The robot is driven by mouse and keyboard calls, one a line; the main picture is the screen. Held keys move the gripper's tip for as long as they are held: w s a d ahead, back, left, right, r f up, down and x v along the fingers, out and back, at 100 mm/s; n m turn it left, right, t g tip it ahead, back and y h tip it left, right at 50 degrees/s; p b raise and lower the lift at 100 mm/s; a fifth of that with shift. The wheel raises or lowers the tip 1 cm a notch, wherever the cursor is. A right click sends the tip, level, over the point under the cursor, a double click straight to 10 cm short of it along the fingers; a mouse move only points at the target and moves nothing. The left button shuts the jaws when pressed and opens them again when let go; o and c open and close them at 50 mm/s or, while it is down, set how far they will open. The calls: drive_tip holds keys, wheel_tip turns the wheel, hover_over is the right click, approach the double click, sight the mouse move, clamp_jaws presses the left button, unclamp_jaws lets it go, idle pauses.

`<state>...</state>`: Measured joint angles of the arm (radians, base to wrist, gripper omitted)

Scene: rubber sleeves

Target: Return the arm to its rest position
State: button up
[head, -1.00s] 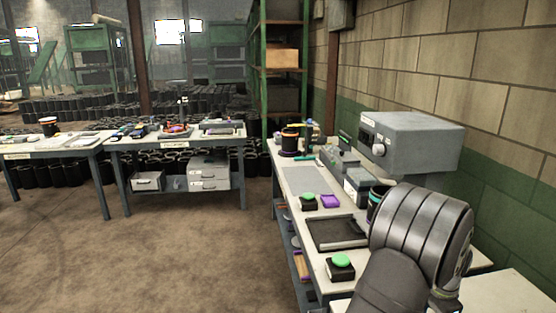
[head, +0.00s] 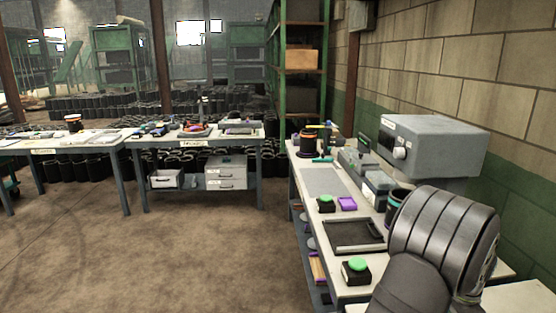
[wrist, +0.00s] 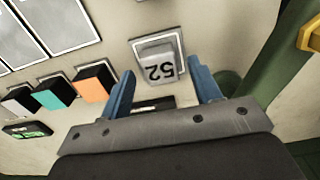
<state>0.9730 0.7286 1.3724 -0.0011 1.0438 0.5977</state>
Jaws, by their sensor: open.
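My gripper (wrist: 160,90) shows in the wrist view with its two blue fingers spread apart and nothing between them. Beyond the fingertips is a grey block marked 52 (wrist: 158,62) in a square frame on a pale surface; the gripper appears apart from it. In the head view my dark grey arm fills the lower right, beside the right-hand workbench, and hides part of the bench. The gripper itself cannot be made out there.
The right-hand bench holds a black tray (head: 354,236), green-topped buttons (head: 356,265) and a grey machine (head: 432,145) by the block wall. In the wrist view, black, teal and orange blocks (wrist: 93,87) sit at left. Open floor (head: 200,250) lies left of the bench.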

wheel_tip(320, 180, up, 11)
wheel_tip(320, 180, down, 12)
drive_tip(key=shift+f, duration=0.1)
drive_tip(key=r, duration=0.5)
drive_tip(key=shift+s+d, duration=0.1)
drive_tip(key=shift+s, duration=0.2)
drive_tip(key=s+r, duration=0.7)
drive_tip(key=s, duration=0.4)
drive_tip(key=shift+m, duration=0.3)
drive_tip(key=w+a+f, duration=0.2)
drive_tip(key=w+a, duration=0.1)
drive_tip(key=w, duration=0.3)
drive_tip(key=w+a+f, duration=0.3)
drive_tip(key=w, duration=0.4)
drive_tip(key=w+a+f, duration=0.2)
drive_tip(key=w+a, duration=0.1)
drive_tip(key=w, duration=0.3)
drive_tip(key=shift+w+a+f, duration=0.15)
drive_tip(key=shift+w+a, duration=0.2)
drive_tip(key=shift+w, duration=0.05)
drive_tip(key=f, duration=0.1)
drive_tip(key=w+f, duration=0.1)
drive_tip(key=f, duration=0.1)
drive_tip(key=shift+w+a, duration=0.3)
drive_tip(key=shift+w, duration=0.05)
drive_tip(key=shift+f, duration=0.75)
